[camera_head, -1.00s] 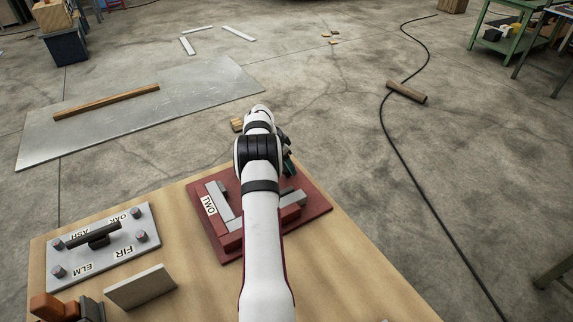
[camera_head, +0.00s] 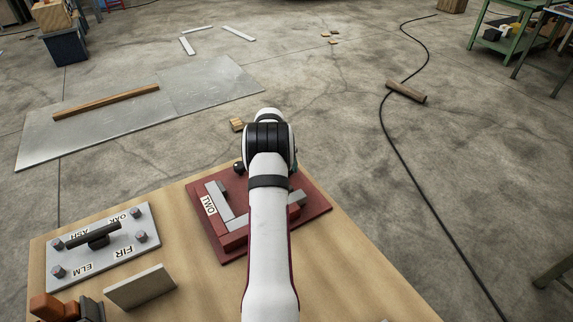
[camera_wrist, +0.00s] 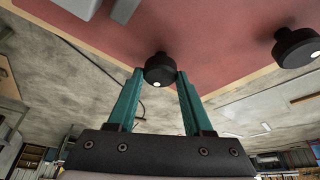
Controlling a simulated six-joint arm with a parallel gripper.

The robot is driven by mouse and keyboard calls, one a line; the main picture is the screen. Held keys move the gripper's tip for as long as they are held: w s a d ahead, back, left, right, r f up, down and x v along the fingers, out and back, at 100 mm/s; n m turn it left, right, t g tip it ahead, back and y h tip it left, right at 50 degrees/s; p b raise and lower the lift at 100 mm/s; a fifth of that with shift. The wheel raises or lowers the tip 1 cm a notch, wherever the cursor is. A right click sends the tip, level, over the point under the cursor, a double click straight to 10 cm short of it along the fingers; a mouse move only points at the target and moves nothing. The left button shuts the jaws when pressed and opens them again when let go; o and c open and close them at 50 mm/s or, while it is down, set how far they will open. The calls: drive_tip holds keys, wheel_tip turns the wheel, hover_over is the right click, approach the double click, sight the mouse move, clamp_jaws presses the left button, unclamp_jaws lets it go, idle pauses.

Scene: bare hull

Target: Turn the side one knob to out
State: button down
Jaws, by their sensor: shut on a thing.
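A red board (camera_head: 318,204) lies on the wooden table, with grey and red raised bars and a label reading TWO (camera_head: 209,205). In the wrist view, my gripper (camera_wrist: 160,76) has its teal fingers closed on either side of a round black knob (camera_wrist: 158,67) with a white dot on its lower face. A second black knob (camera_wrist: 296,47) with a white dot stands apart to the right. In the head view, a dark knob (camera_head: 239,168) shows left of my arm, which hides my gripper. I see no ONE or OUT label.
A grey plate (camera_head: 118,262) with a dark handle, several bolts and labels OAK, ASH, ELM and FIR lies at the left. A grey slab (camera_head: 140,287) and an orange block (camera_head: 52,305) are near the front left. A black cable (camera_head: 400,140) runs across the floor.

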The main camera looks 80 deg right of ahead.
drive_tip(key=n+t, duration=0.1)
drive_tip(key=n, duration=0.2)
drive_tip(key=n+t, duration=0.1)
drive_tip(key=n, duration=0.3)
drive_tip(key=shift+s+t, duration=0.2)
drive_tip(key=shift+t, duration=0.2)
drive_tip(key=n+t+y, duration=0.1)
drive_tip(key=n, duration=0.2)
drive_tip(key=n+y, duration=0.1)
drive_tip(key=n, duration=0.2)
drive_tip(key=shift+d+t, duration=0.1)
drive_tip(key=shift+t, duration=0.3)
drive_tip(key=shift+s+n, duration=0.1)
drive_tip(key=shift+n, duration=0.3)
drive_tip(key=shift+c, duration=1.5)
unclamp_jaws()
drive_tip(key=v, duration=1.5)
drive_tip(key=shift+r, duration=0.4)
drive_tip(key=shift+s+d, duration=0.1)
drive_tip(key=shift+s, duration=0.05)
